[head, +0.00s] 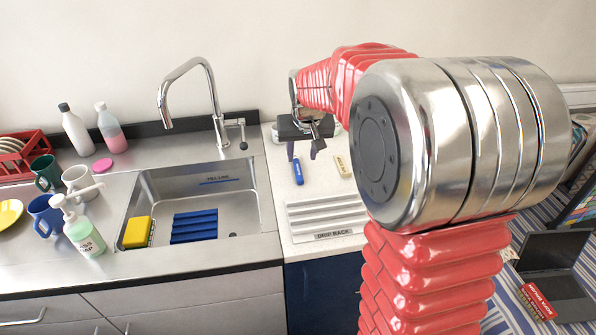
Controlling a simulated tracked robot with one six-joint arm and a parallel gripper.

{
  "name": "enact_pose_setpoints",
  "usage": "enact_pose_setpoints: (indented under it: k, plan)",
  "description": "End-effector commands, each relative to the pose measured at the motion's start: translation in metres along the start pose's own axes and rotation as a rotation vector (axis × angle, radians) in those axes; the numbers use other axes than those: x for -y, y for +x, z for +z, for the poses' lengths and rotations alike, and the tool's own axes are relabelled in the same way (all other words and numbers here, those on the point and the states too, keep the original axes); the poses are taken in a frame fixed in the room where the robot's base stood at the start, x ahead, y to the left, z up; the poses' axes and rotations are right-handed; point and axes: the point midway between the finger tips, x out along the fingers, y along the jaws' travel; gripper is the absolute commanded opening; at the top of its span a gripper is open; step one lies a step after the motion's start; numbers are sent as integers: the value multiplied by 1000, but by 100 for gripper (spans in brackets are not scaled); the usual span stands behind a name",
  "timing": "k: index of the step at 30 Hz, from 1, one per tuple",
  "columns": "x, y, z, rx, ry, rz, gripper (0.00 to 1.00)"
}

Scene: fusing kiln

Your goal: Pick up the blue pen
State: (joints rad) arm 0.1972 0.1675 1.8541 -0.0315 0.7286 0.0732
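A short blue object (298,172), which looks like the blue pen, lies on the white counter to the right of the sink. It is small in the picture, so its details are hard to tell. My gripper (302,154) is over the back of this counter, with its two dark fingers spread apart and pointing down. Nothing shows between the fingers. In the picture the fingertips are just above the far end of the blue object. I cannot tell the height between them.
A cream block (343,166) lies right of the blue object. A white ribbed drip rack (327,216) is in front. The sink (256,205) with a yellow sponge (137,232) and blue rack (194,226) is left, under a tall faucet (213,100). Mugs and bottles stand farther left.

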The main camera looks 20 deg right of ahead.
Motion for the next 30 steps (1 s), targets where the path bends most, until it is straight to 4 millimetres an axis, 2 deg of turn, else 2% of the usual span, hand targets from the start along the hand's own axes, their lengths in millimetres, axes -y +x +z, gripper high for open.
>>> enact_pose_setpoints:
  k: [3, 9, 13, 23, 30]
  plan:
    - [0, 20, 1, 3, 0, 0, 39]
    - [0, 46, 0, 2, 0, 0, 39]
    - [0, 52, 0, -1, 1, 1, 39]
    - [0, 53, 0, 0, 1, 1, 39]
    - [1, 76, 2, 2, 1, 1, 39]
